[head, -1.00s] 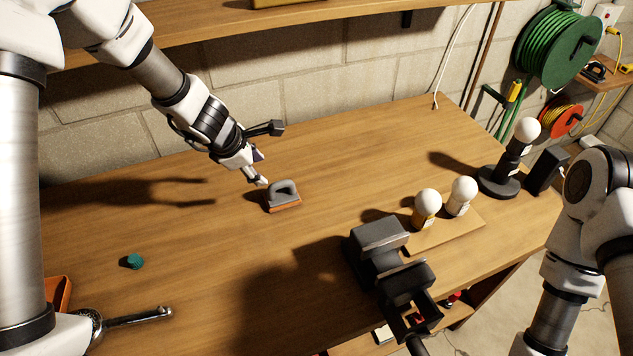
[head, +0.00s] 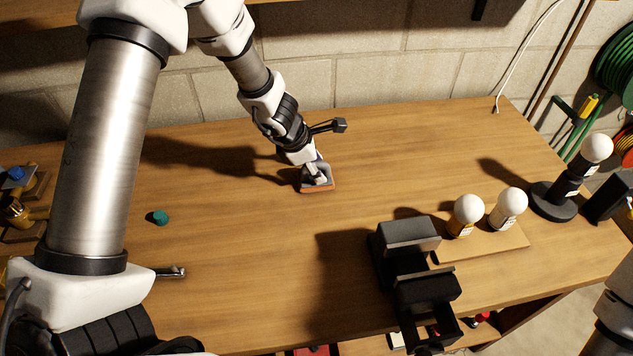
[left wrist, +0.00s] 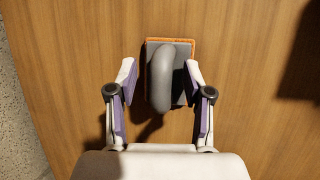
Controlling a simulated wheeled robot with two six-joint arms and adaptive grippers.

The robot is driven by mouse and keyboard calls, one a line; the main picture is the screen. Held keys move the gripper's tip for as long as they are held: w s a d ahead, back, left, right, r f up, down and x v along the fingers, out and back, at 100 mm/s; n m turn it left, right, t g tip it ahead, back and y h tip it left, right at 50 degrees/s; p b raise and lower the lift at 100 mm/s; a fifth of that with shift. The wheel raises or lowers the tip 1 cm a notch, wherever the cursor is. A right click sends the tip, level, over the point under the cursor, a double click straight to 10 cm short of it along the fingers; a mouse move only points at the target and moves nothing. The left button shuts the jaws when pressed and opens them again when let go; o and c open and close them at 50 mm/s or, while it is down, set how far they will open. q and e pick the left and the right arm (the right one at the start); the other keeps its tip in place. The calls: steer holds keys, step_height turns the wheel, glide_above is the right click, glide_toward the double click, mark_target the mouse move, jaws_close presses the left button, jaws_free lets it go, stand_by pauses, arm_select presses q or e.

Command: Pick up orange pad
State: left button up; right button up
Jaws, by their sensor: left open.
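The orange pad (head: 318,189) is the thin orange base under a grey block with a curved grey handle, lying flat on the wooden workbench. In the left wrist view the pad (left wrist: 170,40) shows as an orange rim around the grey plate, with the handle (left wrist: 161,80) on top. My left gripper (head: 318,176) is open and right at the pad in the head view. In the left wrist view its two fingers (left wrist: 160,80) stand either side of the handle, with a gap on each side. My right gripper is not in view.
A black vise (head: 412,250) stands at the bench front. Two bulbs (head: 468,210) stand on a wooden board right of it, near a black lamp (head: 556,197). A small green cap (head: 160,217) lies left. The bench around the pad is clear.

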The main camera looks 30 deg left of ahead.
arm_select(q)
steer(key=shift+s+a+r, duration=0.1)
steer(key=c, duration=0.3)
jaws_close()
step_height(320, 180, up, 10)
steer(key=p, duration=0.9)
steer(key=shift+s+r, duration=0.1)
steer(key=shift+r, duration=0.1)
steer(key=shift+f, duration=0.1)
steer(key=shift+f, duration=0.1)
